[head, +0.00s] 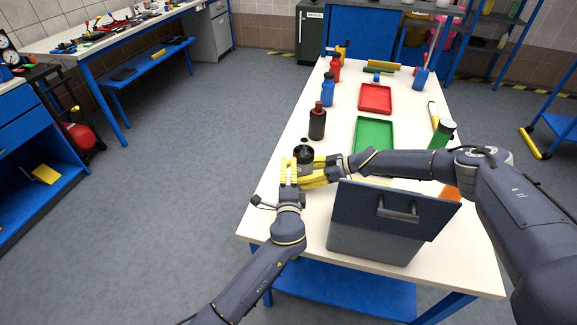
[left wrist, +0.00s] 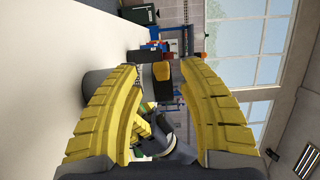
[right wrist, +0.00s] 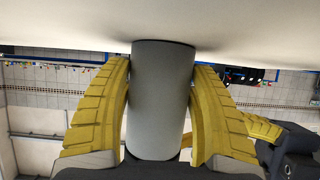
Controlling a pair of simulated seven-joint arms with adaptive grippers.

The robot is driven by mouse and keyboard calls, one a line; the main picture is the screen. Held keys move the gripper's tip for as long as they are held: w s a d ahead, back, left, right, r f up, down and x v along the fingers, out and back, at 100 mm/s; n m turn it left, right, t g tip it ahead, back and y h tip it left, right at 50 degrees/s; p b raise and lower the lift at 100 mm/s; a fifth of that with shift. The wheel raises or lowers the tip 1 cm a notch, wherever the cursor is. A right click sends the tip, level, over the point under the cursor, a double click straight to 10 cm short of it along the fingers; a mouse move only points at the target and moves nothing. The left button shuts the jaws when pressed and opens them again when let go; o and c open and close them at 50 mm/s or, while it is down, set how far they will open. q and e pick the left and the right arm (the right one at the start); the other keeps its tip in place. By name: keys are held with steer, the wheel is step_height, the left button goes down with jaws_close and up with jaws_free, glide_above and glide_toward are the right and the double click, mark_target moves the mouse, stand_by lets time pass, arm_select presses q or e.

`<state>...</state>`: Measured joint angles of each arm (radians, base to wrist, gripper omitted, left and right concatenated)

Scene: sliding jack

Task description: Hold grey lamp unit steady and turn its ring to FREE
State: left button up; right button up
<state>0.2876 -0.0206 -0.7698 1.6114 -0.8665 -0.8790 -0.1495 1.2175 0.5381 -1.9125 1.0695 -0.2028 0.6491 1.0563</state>
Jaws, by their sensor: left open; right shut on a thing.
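The grey lamp unit (head: 305,152) stands upright on the white table near its left edge, its dark top showing in the head view. In the right wrist view its smooth grey body (right wrist: 160,95) sits between the yellow fingers of my right gripper (right wrist: 160,85), which is shut on it. My left gripper (head: 291,168) is open beside the lamp's upper part. In the left wrist view grey body (left wrist: 97,82) shows partly behind one finger, and a small yellow piece shows between the open fingertips (left wrist: 160,68). The ring's marking cannot be read, and fingers hide much of the ring.
A grey bin with a blue lid (head: 380,240) stands close at the front right. A black bottle with a red cap (head: 317,124) stands behind the lamp. A green tray (head: 375,136) and red tray (head: 375,98) lie farther back. The table's left edge is close.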

arm_select(q)
steer(key=s, duration=0.9)
steer(key=shift+a, duration=0.4)
steer(key=shift+s, duration=0.15)
